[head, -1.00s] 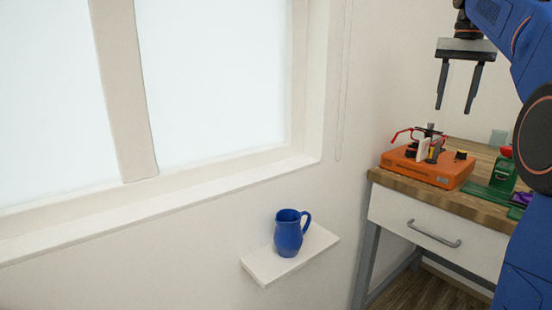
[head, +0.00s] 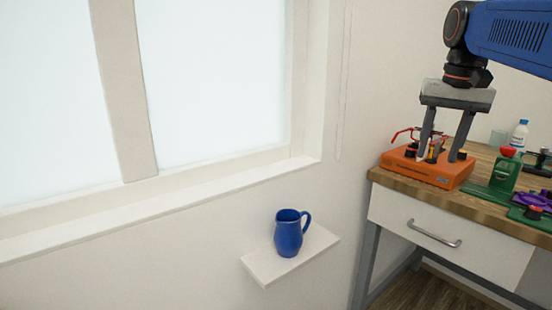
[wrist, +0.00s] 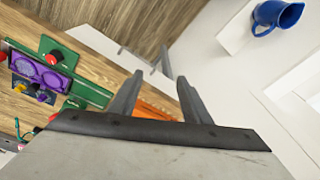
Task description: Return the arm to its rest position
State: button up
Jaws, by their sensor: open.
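My gripper (head: 436,159) points downward in the head view, with its two fingers apart and nothing seen between them that it grips. In the picture its fingertips overlap the orange box (head: 425,172) on the workbench; I cannot tell the exact gap to it. In the wrist view my gripper (wrist: 152,84) shows its spread fingers, with a strip of the orange box (wrist: 152,110) partly hidden behind them. My blue arm reaches in from the upper right of the head view.
Red glasses and small items stand on the orange box. A blue pitcher (head: 289,236) stands on a small wall shelf (head: 266,267) to the left.

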jog(key=s+a+f+n+t, duration=0.1)
jog(key=s+a+f, duration=0.1)
jog(key=s+f, duration=0.4)
jog(key=s+a+f+n+t, duration=0.1)
jog(key=s+a+f+n, duration=0.1)
jog(key=s+f, duration=0.5)
jog(key=s+a+f+n, duration=0.1)
jog(key=s+a+f, duration=0.3)
jog(key=f, duration=1.2)
jog(key=s, duration=0.3)
jog(key=shift+s+n+t, duration=0.2)
jog(key=shift+n+t, duration=0.1)
jog(key=shift+t, duration=0.1)
